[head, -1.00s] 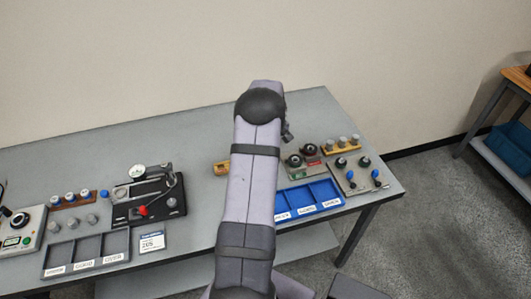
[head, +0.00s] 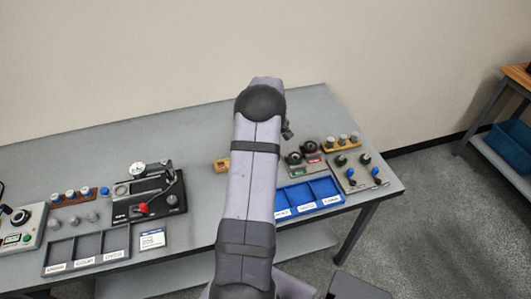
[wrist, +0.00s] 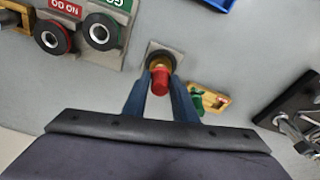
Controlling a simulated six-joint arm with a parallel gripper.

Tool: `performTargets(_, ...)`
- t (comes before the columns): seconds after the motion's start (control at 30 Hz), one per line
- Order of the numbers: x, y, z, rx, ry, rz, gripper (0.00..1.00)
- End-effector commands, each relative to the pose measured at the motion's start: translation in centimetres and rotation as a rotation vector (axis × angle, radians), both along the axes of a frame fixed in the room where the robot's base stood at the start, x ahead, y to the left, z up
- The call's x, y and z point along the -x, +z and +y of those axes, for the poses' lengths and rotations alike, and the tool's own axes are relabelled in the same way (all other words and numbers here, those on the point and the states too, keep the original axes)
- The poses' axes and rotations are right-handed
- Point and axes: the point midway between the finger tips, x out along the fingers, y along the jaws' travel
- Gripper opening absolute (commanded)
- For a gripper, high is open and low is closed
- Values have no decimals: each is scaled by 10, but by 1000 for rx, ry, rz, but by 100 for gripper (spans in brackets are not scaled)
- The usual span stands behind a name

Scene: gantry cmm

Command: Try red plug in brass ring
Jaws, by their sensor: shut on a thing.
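In the wrist view, my gripper (wrist: 160,86) is shut on the red plug (wrist: 160,78), whose red end shows between the two blue-grey fingertips. The brass ring (wrist: 160,61) shows just beyond the plug, on a small grey square plate (wrist: 153,47). The plug lines up with the ring and overlaps it in this view. I cannot tell whether it is inside the ring or just above it. In the head view my arm hides the gripper, the plug and the ring.
In the wrist view, a green plug (wrist: 197,101) lies by a wooden holder (wrist: 215,101), right of my fingers. Green-labelled (wrist: 112,5) and red-labelled (wrist: 66,8) stands with black rings are upper left. A blue tray (head: 310,197) and black clamp fixture (head: 150,197) stand on the bench.

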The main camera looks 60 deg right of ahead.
Motion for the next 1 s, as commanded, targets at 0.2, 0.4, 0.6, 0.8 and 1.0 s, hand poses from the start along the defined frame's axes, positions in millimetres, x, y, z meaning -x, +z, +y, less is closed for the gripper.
performTargets(0.2,0,0,0,1,0,0,0)
performTargets(0.4,0,1,0,1,0,0,0)
performTargets(0.6,0,5,0,1,0,0,0)
performTargets(0.8,0,13,0,1,0,0,0)
performTargets(1.0,0,20,0,1,0,0,0)
